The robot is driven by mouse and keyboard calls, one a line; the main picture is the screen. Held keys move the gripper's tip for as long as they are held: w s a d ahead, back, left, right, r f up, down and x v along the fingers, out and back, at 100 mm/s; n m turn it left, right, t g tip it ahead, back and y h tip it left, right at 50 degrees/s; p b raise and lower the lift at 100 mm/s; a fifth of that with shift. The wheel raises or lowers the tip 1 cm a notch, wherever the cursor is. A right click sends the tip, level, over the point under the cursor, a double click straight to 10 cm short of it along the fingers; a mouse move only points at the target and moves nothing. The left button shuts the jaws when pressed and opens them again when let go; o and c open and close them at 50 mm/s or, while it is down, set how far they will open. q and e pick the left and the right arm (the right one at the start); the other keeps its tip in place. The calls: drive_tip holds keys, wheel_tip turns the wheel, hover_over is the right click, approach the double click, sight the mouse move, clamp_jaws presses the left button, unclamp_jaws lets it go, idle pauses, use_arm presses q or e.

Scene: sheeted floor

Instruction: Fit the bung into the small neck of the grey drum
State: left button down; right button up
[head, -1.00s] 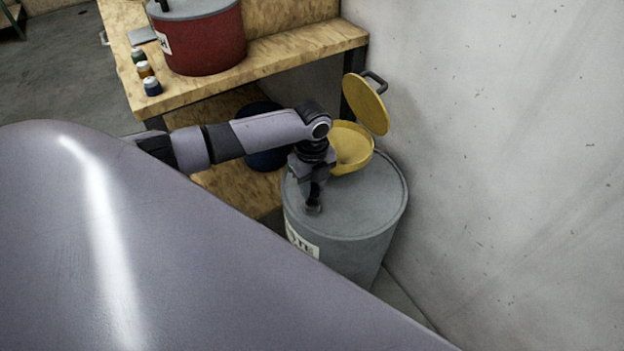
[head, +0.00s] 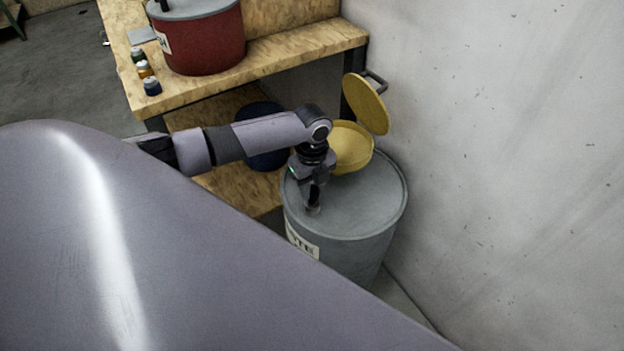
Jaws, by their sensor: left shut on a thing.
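The grey drum (head: 362,212) stands upright on the floor beside the wall, with a white label on its side. My left gripper (head: 313,203) points down over the left front part of the drum's lid. It is shut on a small dark thing, likely the bung (head: 313,210), at the lid's surface. The fingers hide most of the bung and the small neck, so I cannot tell whether the bung is in the neck or just above it. My right gripper is not in view.
A yellow funnel with its lid raised (head: 352,148) sits at the back of the drum. A wooden shelf (head: 290,48) behind holds a red drum (head: 205,42) and several small bottles (head: 152,86). A blue container (head: 262,160) is below. The wall (head: 500,180) is close at right.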

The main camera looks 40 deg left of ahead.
use_arm(q)
drive_tip(key=shift+f+b, duration=0.45)
drive_tip(key=shift+f, duration=0.8)
idle(0.3)
drive_tip(key=shift+r, duration=0.1)
drive_tip(key=c, duration=0.8)
unclamp_jaws()
drive_tip(key=shift+o, duration=0.2)
